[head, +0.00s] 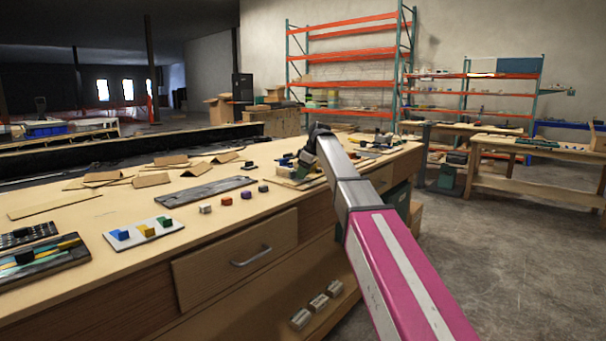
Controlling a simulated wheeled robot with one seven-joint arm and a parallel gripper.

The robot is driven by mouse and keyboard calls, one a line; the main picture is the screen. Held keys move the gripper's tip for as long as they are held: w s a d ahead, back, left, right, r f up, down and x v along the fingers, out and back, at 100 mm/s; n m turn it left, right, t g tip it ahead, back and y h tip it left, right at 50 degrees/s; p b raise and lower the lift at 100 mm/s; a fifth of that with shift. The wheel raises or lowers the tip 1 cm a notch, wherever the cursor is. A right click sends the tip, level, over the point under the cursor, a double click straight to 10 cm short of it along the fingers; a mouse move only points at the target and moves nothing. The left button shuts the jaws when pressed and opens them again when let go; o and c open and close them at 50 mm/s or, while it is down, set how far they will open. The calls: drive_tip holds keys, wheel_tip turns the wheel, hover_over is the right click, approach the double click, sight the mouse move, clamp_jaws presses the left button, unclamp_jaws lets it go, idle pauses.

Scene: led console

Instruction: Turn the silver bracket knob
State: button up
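My arm reaches from the bottom right over the wooden workbench (110,225). Its dark end, with my gripper (305,160), is small and lies over a cluster of small parts (287,161) toward the bench's far right part. The fingers are too small and dark to tell open from shut, or whether they touch anything. I cannot make out a silver bracket knob for certain; it may be among these parts or hidden behind my arm. A silver bar handle (252,256) shows on the bench's drawer front.
Small coloured blocks (226,201) lie mid-bench. A white plate (143,232) with blue, yellow and green blocks, a grey metal plate (207,191) and cardboard pieces (103,176) lie further left. Several small items (318,303) sit on the lower shelf. Open floor (480,260) lies right of the bench.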

drive_tip(key=shift+m, duration=0.3)
drive_tip(key=m+t, duration=0.1)
drive_tip(key=m, duration=0.1)
drive_tip(key=m+t, duration=0.1)
drive_tip(key=m, duration=0.1)
drive_tip(key=shift+s+a+m+h, duration=0.1)
drive_tip(key=shift+s+m+h, duration=0.1)
drive_tip(key=shift+m+h, duration=0.15)
drive_tip(key=m+h, duration=0.1)
drive_tip(key=m, duration=0.2)
drive_tip(key=m+t+h, duration=0.1)
drive_tip(key=m, duration=0.2)
drive_tip(key=shift+a, duration=0.2)
drive_tip(key=m+h, duration=0.1)
drive_tip(key=m, duration=0.1)
drive_tip(key=m+h, duration=0.1)
drive_tip(key=m, duration=0.2)
drive_tip(key=shift+a+r+m+h, duration=0.1)
drive_tip(key=shift+a+m+h, duration=0.15)
drive_tip(key=shift+m, duration=0.1)
drive_tip(key=m+h, duration=0.1)
drive_tip(key=m, duration=0.1)
drive_tip(key=m+h, duration=0.1)
drive_tip(key=m, duration=0.2)
drive_tip(key=shift+w+m+g, duration=0.1)
drive_tip(key=shift+m+g, duration=0.2)
drive_tip(key=o, duration=0.7)
